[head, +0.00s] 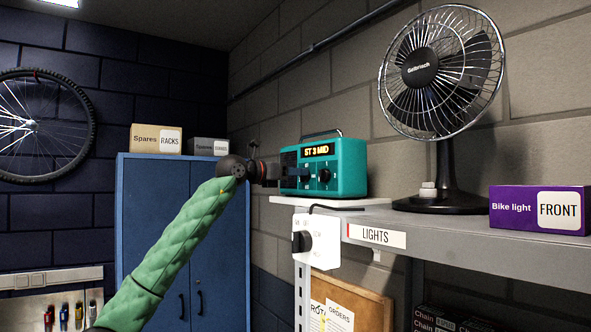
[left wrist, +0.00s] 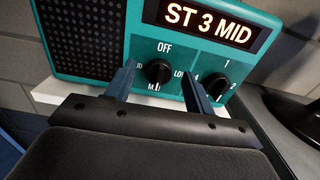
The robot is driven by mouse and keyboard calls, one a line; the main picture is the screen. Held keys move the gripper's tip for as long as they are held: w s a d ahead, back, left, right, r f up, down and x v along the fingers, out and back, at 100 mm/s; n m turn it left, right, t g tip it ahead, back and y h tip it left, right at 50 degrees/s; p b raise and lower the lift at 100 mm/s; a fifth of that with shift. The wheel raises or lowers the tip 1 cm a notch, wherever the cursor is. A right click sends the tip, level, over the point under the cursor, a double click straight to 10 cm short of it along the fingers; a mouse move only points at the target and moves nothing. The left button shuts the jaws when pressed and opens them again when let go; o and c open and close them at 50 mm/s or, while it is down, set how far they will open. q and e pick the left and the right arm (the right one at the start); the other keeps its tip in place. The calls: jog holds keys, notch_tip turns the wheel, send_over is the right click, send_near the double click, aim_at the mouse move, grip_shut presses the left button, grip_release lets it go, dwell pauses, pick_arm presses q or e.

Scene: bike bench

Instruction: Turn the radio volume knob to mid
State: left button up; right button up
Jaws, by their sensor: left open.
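The teal radio (head: 350,160) stands on the end of the shelf, and its display (head: 319,150) reads "ST 3 MID". In the left wrist view, the black volume knob (left wrist: 158,72) has OFF above it, LO to its right and a partly hidden MID mark below. A second, station knob (left wrist: 216,87) with numbers sits to its right. My left gripper (head: 283,172) is at the radio's front; its fingers (left wrist: 158,78) are open on either side of the volume knob, with a visible gap; contact cannot be told. My right gripper is not in view.
A fan (head: 440,75) and a purple bike light box (head: 540,209) stand on the grey shelf (head: 450,232) right of the radio. A white switch box (head: 322,240) hangs at the shelf's front below the radio. A blue cabinet (head: 150,215) stands behind my arm.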

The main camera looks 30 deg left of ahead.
pick_arm(q)
jog(key=shift+w+d+f, duration=0.1)
jog(key=shift+w+d, duration=0.15)
jog(key=shift+w, duration=0.35)
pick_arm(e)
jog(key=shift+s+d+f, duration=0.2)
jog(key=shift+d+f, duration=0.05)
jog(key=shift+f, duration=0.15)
pick_arm(q)
jog(key=shift+c, duration=0.2)
jog(key=shift+s, duration=0.1)
jog(key=c, duration=0.9)
jog(key=shift+c, duration=0.2)
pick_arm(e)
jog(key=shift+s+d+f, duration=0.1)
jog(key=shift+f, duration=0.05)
